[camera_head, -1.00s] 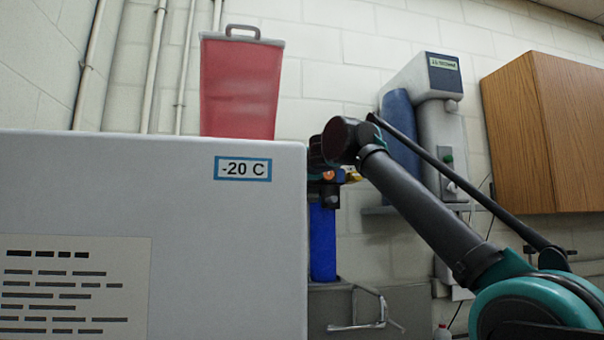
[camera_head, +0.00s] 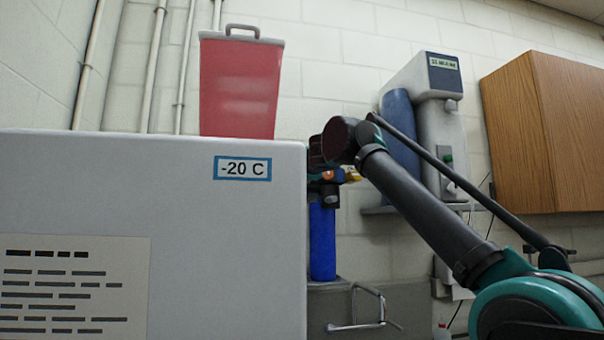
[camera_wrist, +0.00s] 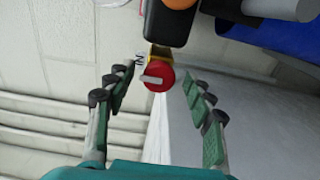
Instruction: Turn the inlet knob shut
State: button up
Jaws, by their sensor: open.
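The inlet knob is a round red knob (camera_wrist: 158,78) with a pale grey bar across its face, in the upper middle of the wrist view. A yellow part shows just behind it. The bar lies nearly level in that picture. My gripper (camera_wrist: 158,82) is open, with one green-padded finger to the left of the knob and one to the right. Gaps show between the knob and both fingers, and I cannot tell how far the knob is in depth. In the head view, the knob cannot be made out and my gripper is hidden around the white -20 C box (camera_head: 150,185).
In the wrist view, dark and orange-ended parts (camera_wrist: 170,22) sit close above the knob. A red container (camera_head: 240,85) stands on the box. A wooden cabinet (camera_head: 560,135) is at right.

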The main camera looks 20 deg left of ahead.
jog(key=v, duration=1.2)
jog(key=shift+d+f, duration=0.1)
dwell(0.4)
